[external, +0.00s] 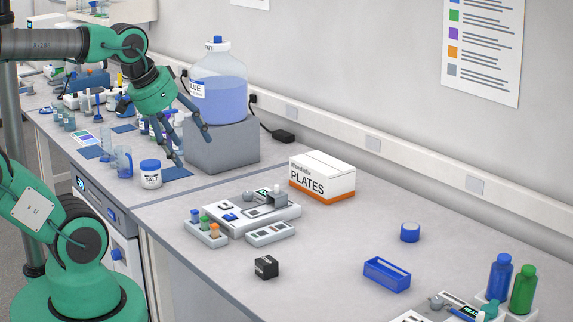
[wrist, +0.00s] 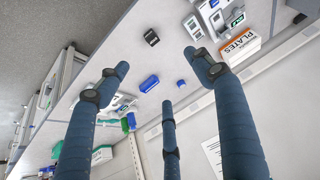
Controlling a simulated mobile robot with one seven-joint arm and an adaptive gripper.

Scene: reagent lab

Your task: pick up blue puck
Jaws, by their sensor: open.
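The blue puck (external: 410,233) is a short round blue piece lying on the right part of the bench, behind the blue open tray (external: 387,275). In the wrist view the small blue puck (wrist: 181,83) shows between my spread fingers, well beyond them. My gripper (external: 190,150) is open and empty, with its three fingers spread, above the bench near the grey block and the salt jar. It is far to the left of the puck and apart from it. In the wrist view my gripper (wrist: 160,72) also shows its fingers wide apart.
A white PLATES box (external: 322,178) and a white device (external: 243,211) stand between my gripper and the puck. A small black box (external: 266,267) sits near the front edge. Blue and green bottles (external: 500,277) stand at the right. Bench around the puck is clear.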

